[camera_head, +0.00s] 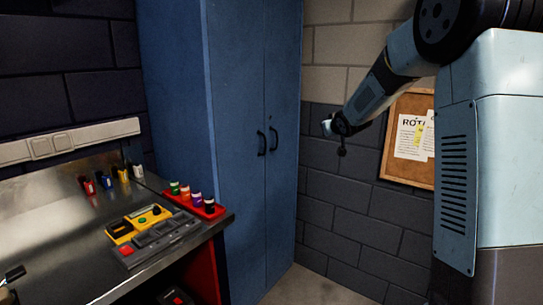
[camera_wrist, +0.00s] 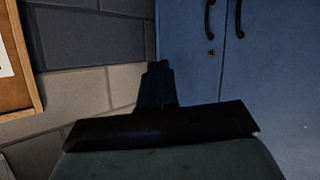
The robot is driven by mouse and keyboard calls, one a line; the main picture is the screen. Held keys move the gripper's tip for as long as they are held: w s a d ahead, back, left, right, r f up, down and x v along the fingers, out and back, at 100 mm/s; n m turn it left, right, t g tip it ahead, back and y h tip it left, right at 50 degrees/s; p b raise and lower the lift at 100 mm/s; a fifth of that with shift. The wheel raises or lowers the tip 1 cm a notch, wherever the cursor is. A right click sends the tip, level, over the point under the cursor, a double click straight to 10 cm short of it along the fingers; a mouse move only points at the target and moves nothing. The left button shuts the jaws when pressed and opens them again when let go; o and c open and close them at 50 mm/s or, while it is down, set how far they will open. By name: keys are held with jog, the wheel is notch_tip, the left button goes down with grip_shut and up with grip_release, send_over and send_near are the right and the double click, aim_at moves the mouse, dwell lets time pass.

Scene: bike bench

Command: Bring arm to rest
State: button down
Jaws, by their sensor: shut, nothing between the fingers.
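My arm reaches from the upper right of the head view, and my gripper (camera_head: 342,150) hangs at its end in front of the brick wall. It is small there and holds nothing. In the wrist view my gripper (camera_wrist: 158,82) is a dark shape pointing toward the wall and the blue cabinet, with its fingers together. It appears clear of the wall and the cabinet, but the exact gap is hard to tell.
A tall blue cabinet (camera_head: 240,120) with closed doors stands in the middle. The metal workbench (camera_head: 50,235) at left carries a yellow and grey device (camera_head: 150,228) and a red tray (camera_head: 222,211) of small bottles. A corkboard (camera_head: 393,169) hangs on the wall.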

jog(key=s+d+r+m+g+h, duration=0.1)
jog(key=s+d+r+g+h, duration=0.2)
jog(key=s, duration=0.9)
jog(key=s+f+m+g, duration=0.1)
jog(key=s+g, duration=0.1)
jog(key=s, duration=1.7)
jog(key=s+f+m+g+y, duration=0.1)
jog(key=s+f+g, duration=0.1)
jog(key=s, duration=1.8)
jog(key=shift+a+f+g, duration=0.15)
jog(key=shift+f+g, duration=0.1)
jog(key=shift+g, duration=0.15)
